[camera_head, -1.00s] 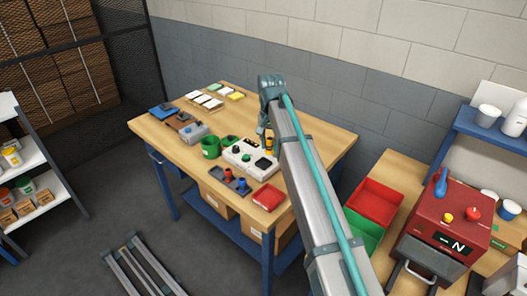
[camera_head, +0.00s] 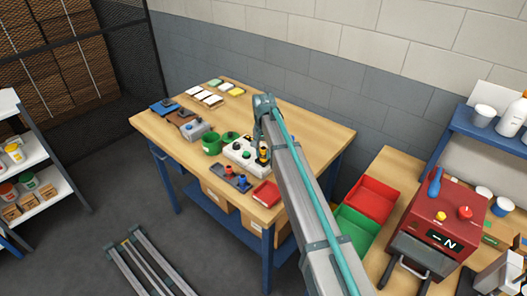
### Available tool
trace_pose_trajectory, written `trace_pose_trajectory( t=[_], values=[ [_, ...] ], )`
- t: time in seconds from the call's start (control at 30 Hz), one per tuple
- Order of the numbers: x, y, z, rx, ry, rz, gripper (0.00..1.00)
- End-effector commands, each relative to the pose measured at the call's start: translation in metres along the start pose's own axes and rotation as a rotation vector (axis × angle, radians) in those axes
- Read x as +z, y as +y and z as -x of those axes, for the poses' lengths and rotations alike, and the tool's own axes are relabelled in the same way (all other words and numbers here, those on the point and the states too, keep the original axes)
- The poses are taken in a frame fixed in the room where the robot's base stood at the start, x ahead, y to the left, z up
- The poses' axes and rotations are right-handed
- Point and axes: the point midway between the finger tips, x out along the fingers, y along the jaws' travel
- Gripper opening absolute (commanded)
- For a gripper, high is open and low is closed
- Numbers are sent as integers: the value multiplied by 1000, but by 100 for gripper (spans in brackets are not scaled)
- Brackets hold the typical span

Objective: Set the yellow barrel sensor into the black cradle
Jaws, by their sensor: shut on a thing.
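The yellow barrel sensor (camera_head: 263,154) is small in the head view, with dark bands. My gripper (camera_head: 260,142) is shut on its upper part, and the fingers partly hide it. The sensor is upright at the right end of a pale control box (camera_head: 240,152). The black cradle (camera_head: 262,163) is on that end of the box, directly below the sensor and mostly hidden by it. I cannot tell whether the sensor touches the cradle or is just above it.
A green cup (camera_head: 211,145) stands left of the box. A dark tray (camera_head: 230,178) with red and blue pieces and a red tray (camera_head: 266,194) are in front. A grey box (camera_head: 195,130) and cards (camera_head: 205,97) lie further left. The table's right side (camera_head: 318,128) is clear.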

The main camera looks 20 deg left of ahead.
Motion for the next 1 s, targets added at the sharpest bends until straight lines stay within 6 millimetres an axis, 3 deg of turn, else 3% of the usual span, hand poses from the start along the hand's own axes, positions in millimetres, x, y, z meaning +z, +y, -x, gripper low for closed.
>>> trace_pose_trajectory(
  t=[0.33,0.37,0.5,0.8,1.0],
  values=[
    [0,0,-7,0,-1,0,0],
    [0,0,-8,0,-1,0,32],
    [0,0,-7,0,-1,0,55],
    [0,0,-6,0,-1,0,56],
    [0,0,5,0,0,0,56]
  ],
)
